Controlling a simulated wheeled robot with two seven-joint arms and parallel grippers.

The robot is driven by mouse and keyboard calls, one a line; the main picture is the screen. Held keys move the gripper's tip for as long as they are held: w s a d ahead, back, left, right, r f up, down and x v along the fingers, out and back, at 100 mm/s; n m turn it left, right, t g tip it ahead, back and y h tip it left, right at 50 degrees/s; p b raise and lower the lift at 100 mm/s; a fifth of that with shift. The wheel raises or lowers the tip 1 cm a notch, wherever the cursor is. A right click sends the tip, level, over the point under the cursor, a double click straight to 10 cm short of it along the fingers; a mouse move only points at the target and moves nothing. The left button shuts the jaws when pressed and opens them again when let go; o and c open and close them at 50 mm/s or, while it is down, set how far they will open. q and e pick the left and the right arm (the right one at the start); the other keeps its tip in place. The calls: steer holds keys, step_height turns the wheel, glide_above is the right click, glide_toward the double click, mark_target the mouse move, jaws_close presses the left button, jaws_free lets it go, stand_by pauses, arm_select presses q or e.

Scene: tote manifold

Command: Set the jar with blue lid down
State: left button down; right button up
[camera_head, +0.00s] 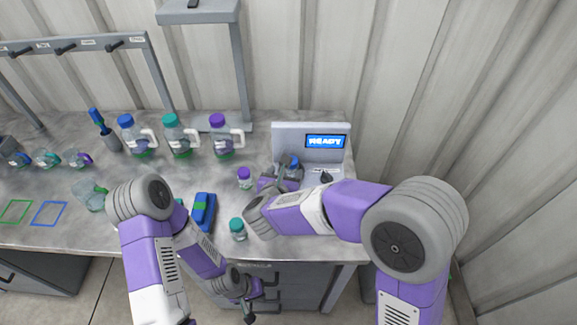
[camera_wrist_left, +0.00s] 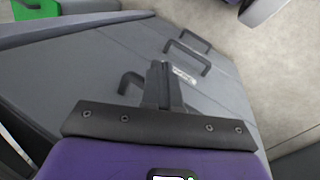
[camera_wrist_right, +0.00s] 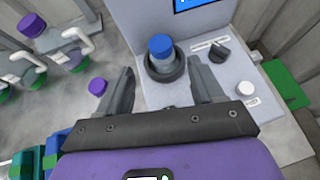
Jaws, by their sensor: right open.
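The jar with blue lid (camera_wrist_right: 160,48) stands upright in a dark round holder (camera_wrist_right: 176,73) on the grey machine (camera_wrist_right: 150,20) in the right wrist view. In the head view the jar (camera_head: 293,161) shows small and partly hidden behind my right gripper (camera_head: 282,178). My right gripper (camera_wrist_right: 162,85) is open, one finger on either side in the picture, with the jar beyond its fingertips and apart from them. My left gripper (camera_head: 250,308) is low in front of the bench drawers; in the left wrist view its fingers (camera_wrist_left: 160,82) are together and hold nothing.
The machine's screen (camera_head: 325,142) reads READY. A purple-lidded jar (camera_head: 244,177) and a teal-lidded jar (camera_head: 238,229) stand left of my right gripper. Several handled bottles (camera_head: 178,138) line the back. A blue case (camera_head: 203,210) lies near the front edge. Drawer handles lie close to my left gripper.

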steer(key=v, duration=0.2)
steer(key=shift+s+r, duration=0.2)
steer(key=shift+s, duration=0.2)
